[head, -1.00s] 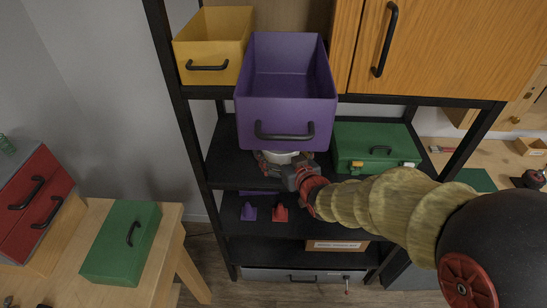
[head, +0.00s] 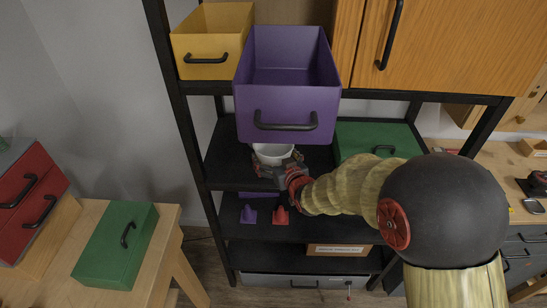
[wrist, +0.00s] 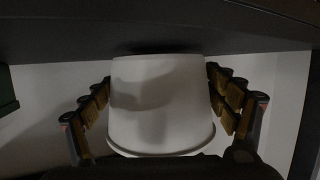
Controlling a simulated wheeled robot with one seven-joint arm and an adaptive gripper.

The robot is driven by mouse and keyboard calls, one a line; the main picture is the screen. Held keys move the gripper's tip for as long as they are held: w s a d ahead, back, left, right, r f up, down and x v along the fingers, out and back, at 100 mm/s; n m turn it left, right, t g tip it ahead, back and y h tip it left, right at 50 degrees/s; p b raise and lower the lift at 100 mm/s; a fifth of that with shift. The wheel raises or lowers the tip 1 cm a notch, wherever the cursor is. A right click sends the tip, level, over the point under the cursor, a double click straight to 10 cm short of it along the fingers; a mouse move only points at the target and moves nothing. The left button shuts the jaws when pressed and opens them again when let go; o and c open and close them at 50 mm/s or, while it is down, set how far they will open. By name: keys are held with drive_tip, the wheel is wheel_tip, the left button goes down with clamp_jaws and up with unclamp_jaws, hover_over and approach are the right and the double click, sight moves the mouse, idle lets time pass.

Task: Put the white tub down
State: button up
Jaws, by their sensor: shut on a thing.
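The white tub (head: 272,154) is in my gripper (head: 281,170), just under the purple drawer and over the black middle shelf (head: 228,168). In the wrist view the white tub (wrist: 160,105) fills the middle, with a finger of my gripper (wrist: 162,110) on each side of it. The gripper is shut on the tub. I cannot tell whether the tub's base touches the shelf. The drawer hides part of the space above and behind the tub.
The open purple drawer (head: 285,105) juts out above the tub. A green case (head: 372,140) stands to the right on the same shelf. A purple cone (head: 248,214) and a red cone (head: 281,214) stand on the shelf below. The shelf left of the tub looks clear.

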drive_tip(key=shift+r, duration=0.15)
drive_tip(key=shift+f, duration=0.25)
drive_tip(key=o, duration=1)
